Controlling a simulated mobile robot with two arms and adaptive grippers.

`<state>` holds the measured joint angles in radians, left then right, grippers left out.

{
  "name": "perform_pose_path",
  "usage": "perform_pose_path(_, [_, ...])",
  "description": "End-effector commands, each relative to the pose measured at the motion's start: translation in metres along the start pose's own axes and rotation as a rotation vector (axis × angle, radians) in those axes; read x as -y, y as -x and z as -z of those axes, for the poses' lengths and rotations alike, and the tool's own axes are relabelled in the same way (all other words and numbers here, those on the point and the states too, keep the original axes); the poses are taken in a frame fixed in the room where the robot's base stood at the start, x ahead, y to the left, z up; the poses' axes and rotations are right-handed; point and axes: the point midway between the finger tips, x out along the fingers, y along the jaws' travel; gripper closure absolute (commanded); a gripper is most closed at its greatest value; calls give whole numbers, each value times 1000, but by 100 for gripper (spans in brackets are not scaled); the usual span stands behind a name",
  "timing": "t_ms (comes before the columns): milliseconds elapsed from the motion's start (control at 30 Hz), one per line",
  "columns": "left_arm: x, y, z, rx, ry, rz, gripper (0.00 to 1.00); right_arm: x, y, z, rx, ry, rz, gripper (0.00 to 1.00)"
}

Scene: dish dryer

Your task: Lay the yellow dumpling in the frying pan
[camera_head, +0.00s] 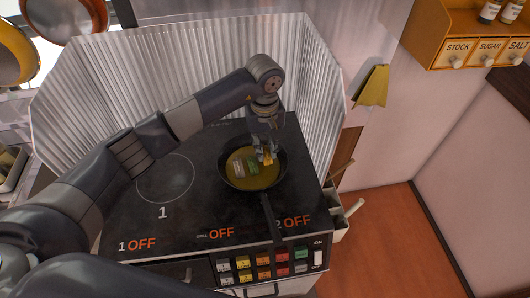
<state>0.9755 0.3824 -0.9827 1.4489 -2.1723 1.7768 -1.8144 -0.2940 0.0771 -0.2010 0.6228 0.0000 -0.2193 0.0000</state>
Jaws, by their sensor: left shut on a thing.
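The yellow dumpling (267,160) is between the fingertips of my left gripper (265,154), which is shut on it. The gripper points down over the right part of the frying pan (262,188). I cannot tell whether the dumpling touches the pan's bottom. The pan is dark, with a yellowish inside and a handle toward the front edge. A white-grey piece (238,168) and a green piece (252,164) lie in the pan, left of the gripper. My right gripper is not in view.
The pan sits on a black stove (140,215), with a bare burner ring to its left. A corrugated metal screen (190,70) stands around the stove's back and sides. Coloured buttons (263,262) are on the stove's front. An orange spice shelf (460,35) hangs at the upper right.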

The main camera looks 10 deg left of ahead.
Motion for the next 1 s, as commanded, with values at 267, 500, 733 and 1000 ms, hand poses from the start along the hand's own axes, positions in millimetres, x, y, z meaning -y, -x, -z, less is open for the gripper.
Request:
perform_pose_path(267, [2, -31, -2, 5, -1, 5, 98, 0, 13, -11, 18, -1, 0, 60])
perform_pose_path(500, [2, -32, -2, 4, -1, 5, 98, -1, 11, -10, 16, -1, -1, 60])
perform_pose_path(733, [2, -34, -3, 5, -1, 5, 72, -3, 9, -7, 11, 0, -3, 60])
perform_pose_path(1000, [2, -32, -3, 5, -1, 5, 72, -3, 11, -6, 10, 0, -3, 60])
